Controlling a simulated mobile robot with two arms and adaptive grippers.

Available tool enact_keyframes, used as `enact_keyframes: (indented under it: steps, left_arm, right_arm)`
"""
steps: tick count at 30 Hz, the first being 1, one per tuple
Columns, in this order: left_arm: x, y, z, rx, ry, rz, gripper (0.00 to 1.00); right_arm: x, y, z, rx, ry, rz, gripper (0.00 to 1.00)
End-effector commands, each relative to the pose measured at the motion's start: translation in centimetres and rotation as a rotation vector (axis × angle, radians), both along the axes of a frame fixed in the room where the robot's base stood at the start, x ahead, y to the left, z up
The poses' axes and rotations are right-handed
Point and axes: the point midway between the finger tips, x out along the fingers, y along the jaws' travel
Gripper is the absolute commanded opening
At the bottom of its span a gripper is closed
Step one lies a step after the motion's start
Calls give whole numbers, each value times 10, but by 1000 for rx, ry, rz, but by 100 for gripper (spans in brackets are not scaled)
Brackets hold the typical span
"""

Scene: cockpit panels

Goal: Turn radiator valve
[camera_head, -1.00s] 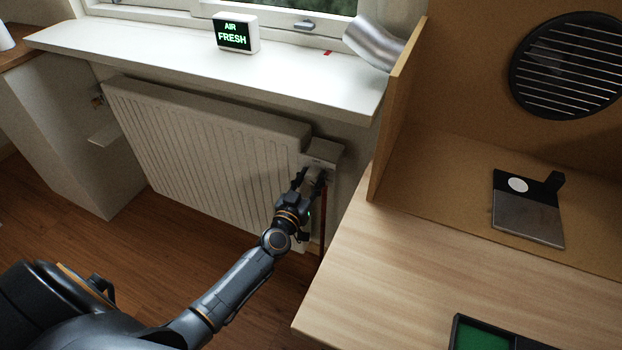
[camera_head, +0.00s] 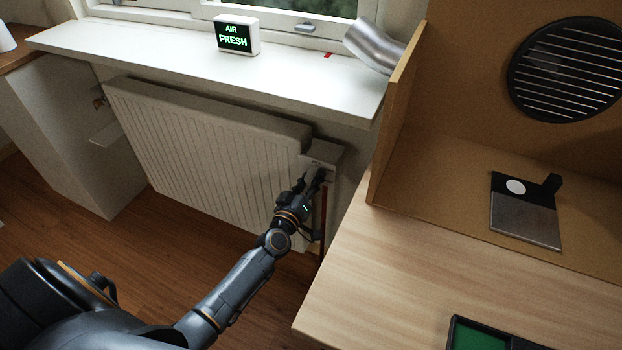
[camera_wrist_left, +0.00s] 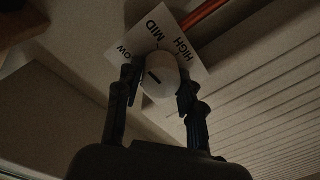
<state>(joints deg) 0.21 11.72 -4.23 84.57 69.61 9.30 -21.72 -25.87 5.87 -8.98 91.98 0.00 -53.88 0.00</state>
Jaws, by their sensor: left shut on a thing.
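The radiator valve knob (camera_wrist_left: 160,76) is a pale round knob with a dark pointer line, seen in the left wrist view. Behind it is a white label plate (camera_wrist_left: 178,38) reading HIGH, MID and a partly hidden word ending in "OW". The pointer line lies slanted. My left gripper (camera_wrist_left: 160,88) has one finger on each side of the knob and is shut on it. In the head view the left gripper (camera_head: 314,180) is at the right end of the white radiator (camera_head: 200,145), and it mostly hides the knob. My right gripper is not in view.
A white windowsill (camera_head: 180,62) with a lit "AIR FRESH" sign (camera_head: 237,36) overhangs the radiator. A wooden desk (camera_head: 400,290) with a side panel (camera_head: 395,120) stands close to the right of my left gripper. A red pipe (camera_head: 323,215) runs below the valve.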

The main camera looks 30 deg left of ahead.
Motion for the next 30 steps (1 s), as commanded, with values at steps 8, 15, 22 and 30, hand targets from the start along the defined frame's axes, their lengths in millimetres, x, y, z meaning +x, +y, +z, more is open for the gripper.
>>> enact_keyframes:
  steps: [8,15,22,30]
  left_arm:
    - [0,1,-1,-264,-14,1,7]
    - [-1,1,-2,-493,-27,2,7]
    - [-1,1,-3,-711,-40,1,7]
    - [-1,2,-4,-964,-54,2,7]
  right_arm:
    - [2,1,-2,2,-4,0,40]
    - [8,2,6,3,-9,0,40]
    - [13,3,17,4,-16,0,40]
    - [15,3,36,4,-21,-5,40]
